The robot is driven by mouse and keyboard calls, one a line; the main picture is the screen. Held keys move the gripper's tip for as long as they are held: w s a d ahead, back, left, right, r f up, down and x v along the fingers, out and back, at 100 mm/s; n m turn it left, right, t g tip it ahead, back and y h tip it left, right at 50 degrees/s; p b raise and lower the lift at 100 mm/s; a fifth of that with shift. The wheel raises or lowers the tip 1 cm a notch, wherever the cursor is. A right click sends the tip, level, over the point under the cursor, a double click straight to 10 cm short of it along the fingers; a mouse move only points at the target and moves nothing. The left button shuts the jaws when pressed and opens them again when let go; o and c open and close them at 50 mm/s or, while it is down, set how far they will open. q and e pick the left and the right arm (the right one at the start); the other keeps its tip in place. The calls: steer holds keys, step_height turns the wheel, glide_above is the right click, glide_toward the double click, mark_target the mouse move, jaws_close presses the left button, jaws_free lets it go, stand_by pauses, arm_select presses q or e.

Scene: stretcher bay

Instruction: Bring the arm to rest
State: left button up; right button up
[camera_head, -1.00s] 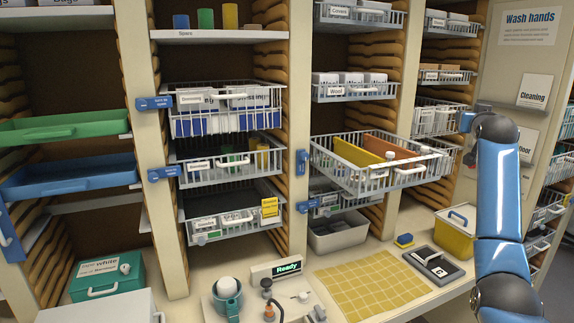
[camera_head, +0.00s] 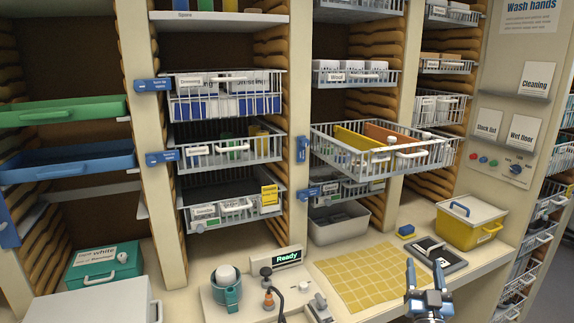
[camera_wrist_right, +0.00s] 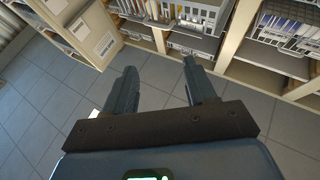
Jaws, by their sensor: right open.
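My right gripper (camera_head: 425,280) shows at the bottom right of the head view, just in front of the counter's front edge. Its two fingers point up, apart and empty. In the right wrist view the same fingers (camera_wrist_right: 158,85) stand wide apart, with only floor and shelving beyond them. My right arm behind the gripper is mostly out of the head view. My left gripper is not in view.
The counter holds a yellow checked mat (camera_head: 362,287), a black-framed pad (camera_head: 440,254), a yellow box (camera_head: 470,226) and a device reading "Ready" (camera_head: 288,257). A wire basket (camera_head: 380,150) juts out above. Grey floor (camera_wrist_right: 60,110) is clear in the wrist view.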

steer(key=s+a+f+g+y+b, duration=0.1)
steer(key=s+a+f+b, duration=0.1)
steer(key=s+f, duration=0.6)
steer(key=s+a+f+n+g+y+b, duration=0.1)
steer(key=s+a+f, duration=0.4)
steer(key=s, duration=1)
steer(key=s+a+f+n+g+y+b, duration=0.1)
steer(key=s+a+f+g+y+b, duration=0.1)
steer(key=s+f, duration=0.9)
steer(key=shift+s+a+f+g+b, duration=0.15)
steer(key=shift+s+a+g+b, duration=0.4)
steer(key=shift+a, duration=0.4)
steer(key=shift+c, duration=0.4)
